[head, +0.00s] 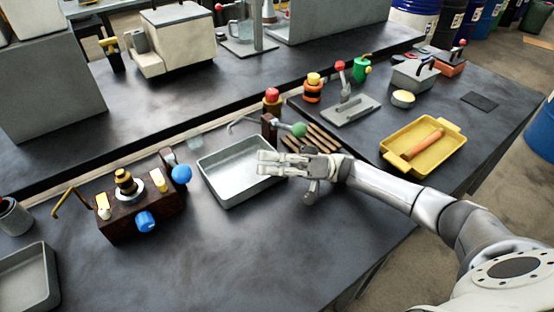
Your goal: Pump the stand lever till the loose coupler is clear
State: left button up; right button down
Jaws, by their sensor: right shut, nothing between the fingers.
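My right gripper (268,163) is shut and empty, its fingers pointing left over the right side of a grey metal tray (215,195). Another lever with a red knob (340,66) rises from a grey plate (351,110) further back. A dark brown block (140,217) with blue knobs and brass fittings stands left of the tray. I cannot tell which part is the loose coupler. My left gripper is not in view.
A yellow tray (449,165) holding an orange cylinder lies at right. Brown slats (318,138) lie behind my wrist. A grey tray (28,280) sits at the lower left. The bench in front of the middle tray is clear.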

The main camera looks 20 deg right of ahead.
aim_at(181, 174)
jog(key=k, duration=1.5)
